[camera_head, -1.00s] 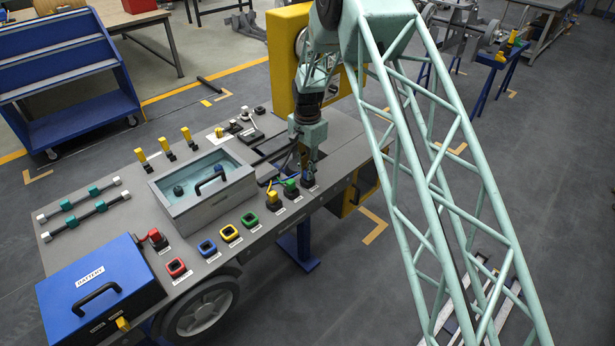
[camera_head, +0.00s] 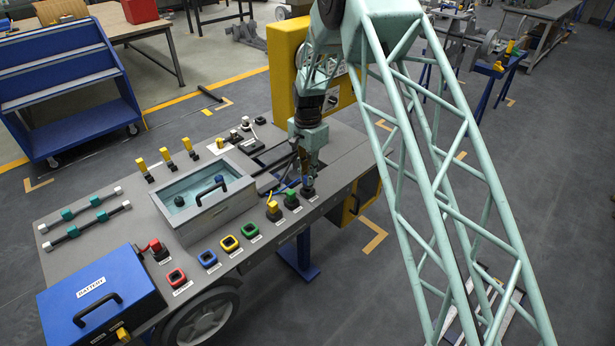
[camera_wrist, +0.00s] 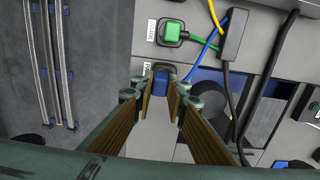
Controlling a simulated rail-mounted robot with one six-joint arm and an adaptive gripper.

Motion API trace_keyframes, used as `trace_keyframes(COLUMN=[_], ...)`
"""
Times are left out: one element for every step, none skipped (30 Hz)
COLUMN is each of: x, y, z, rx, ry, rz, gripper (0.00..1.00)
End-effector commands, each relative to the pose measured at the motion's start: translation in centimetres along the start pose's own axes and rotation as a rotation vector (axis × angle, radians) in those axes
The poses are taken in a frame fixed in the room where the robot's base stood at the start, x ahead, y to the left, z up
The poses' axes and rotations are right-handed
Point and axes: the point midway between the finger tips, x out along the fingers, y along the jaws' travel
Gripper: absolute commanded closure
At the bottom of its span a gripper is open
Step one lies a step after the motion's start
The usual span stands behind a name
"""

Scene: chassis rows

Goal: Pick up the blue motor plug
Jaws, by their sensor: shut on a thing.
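The blue motor plug (camera_wrist: 160,80) shows between my gripper's fingertips in the wrist view, with its dark socket behind it. It sits at the labelled edge of the deck and is still at its socket, as far as I can see. My gripper (camera_wrist: 160,93) is shut on the plug. In the head view my gripper (camera_head: 308,178) points down at the right end of the row of sockets. The plug is largely hidden there by the fingers.
The green plug (camera_head: 291,197) and yellow plug (camera_head: 272,208) stand close by on the left. Blue and yellow cables (camera_wrist: 208,45) run beside my fingers to a dark block (camera_wrist: 236,36).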

Motion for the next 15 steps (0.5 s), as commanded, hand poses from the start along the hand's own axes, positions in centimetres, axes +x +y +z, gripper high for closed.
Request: trace_keyframes(x=[-0.1,-0.2,-0.2,-0.3,-0.4,-0.4,-0.5,-0.5,-0.6,-0.6,-0.7,-0.8,-0.8,-0.8,-0.9], y=[0.3,0.6,0.9,1.1,1.4,1.9,2.2,2.7,3.2,3.6,4.0,4.6,5.1,5.5,6.1], z=[0.3,0.5,0.7,0.9,1.1,1.4,1.7,2.0,2.4,2.7,3.0,3.5,3.8,4.2,4.5], rx=[0.000,0.000,0.000,0.000,-0.001,-0.001,-0.001,-0.001,-0.001,-0.001,-0.001,-0.001,-0.001,-0.001,-0.001], ry=[0.000,0.000,0.000,0.000,0.000,0.000,0.000,-0.001,0.000,-0.001,0.000,0.000,0.000,-0.001,0.000], rz=[0.000,0.000,0.001,0.000,0.000,0.000,0.000,0.001,0.000,0.001,0.000,0.000,0.000,0.001,0.000], gripper=[0.97,0.97,0.97,0.97,0.97,0.97,0.97,0.97,0.97,0.97,0.97,0.97,0.97,0.97,0.97])
